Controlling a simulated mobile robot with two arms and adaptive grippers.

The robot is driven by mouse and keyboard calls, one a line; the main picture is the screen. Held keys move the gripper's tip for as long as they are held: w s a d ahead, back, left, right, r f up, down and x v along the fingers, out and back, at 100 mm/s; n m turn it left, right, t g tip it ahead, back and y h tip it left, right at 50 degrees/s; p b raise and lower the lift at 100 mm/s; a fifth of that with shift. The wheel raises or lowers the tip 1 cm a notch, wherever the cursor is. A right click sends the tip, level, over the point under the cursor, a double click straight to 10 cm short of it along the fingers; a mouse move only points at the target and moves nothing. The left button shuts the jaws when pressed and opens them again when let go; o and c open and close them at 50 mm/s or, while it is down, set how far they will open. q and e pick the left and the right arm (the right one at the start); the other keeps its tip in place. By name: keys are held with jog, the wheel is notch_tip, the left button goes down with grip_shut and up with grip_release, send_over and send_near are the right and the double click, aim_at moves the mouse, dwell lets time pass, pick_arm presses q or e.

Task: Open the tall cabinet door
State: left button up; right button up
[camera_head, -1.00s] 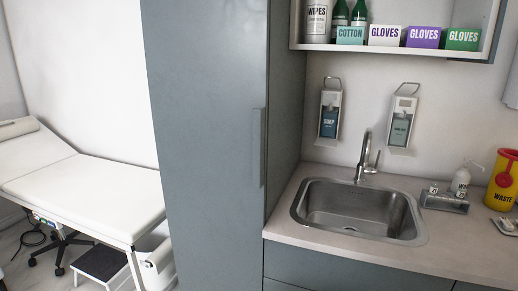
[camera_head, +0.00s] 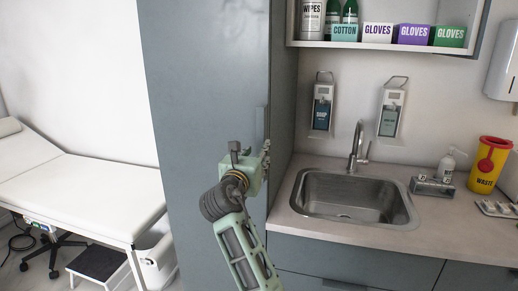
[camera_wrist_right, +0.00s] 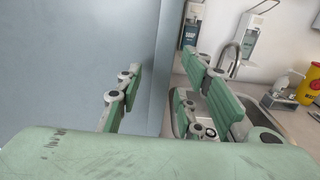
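The tall grey-blue cabinet (camera_head: 205,120) stands in the middle of the head view, its door shut. The upper part of its vertical bar handle (camera_head: 261,122) shows near the door's right edge; the lower part is hidden behind my right gripper (camera_head: 265,158). In the right wrist view the gripper (camera_wrist_right: 163,80) is open, its green fingers apart. The door (camera_wrist_right: 70,65) fills the left there. A vertical grey strip shows between the fingers; I cannot tell whether it is the handle or whether anything touches. My left gripper is not in view.
A counter with a steel sink (camera_head: 345,197) adjoins the cabinet on the right, with a tap (camera_head: 357,145) and yellow waste bin (camera_head: 489,165). A shelf (camera_head: 385,45) with glove boxes hangs above. A white examination couch (camera_head: 75,190) and dark step (camera_head: 98,262) stand left.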

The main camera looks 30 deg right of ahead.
aim_at(259, 150)
jog(key=shift+x, duration=1.75)
jog(key=shift+s, duration=0.1)
jog(key=shift+c, duration=0.2)
grip_shut()
